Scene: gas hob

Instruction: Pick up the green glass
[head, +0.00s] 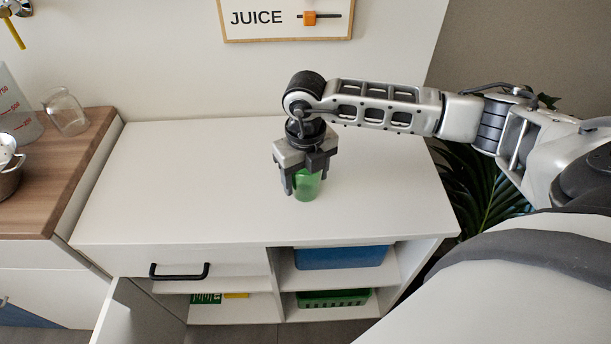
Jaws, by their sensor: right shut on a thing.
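The green glass (307,187) is upright on or just above the white cabinet top (190,190), near its middle; I cannot tell whether its base touches the surface. My right gripper (306,180) points down from above and is shut on the glass, with its fingers around the sides. The fingers and gripper body hide the upper part of the glass. My left gripper is not in view.
A wooden counter (75,165) at the left holds a clear glass jar (66,112) and a metal pot (10,178). Below the white top are a black-handled drawer (180,271), a blue bin (340,257) and a green basket (334,298). A plant (480,190) stands right. The white top is otherwise clear.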

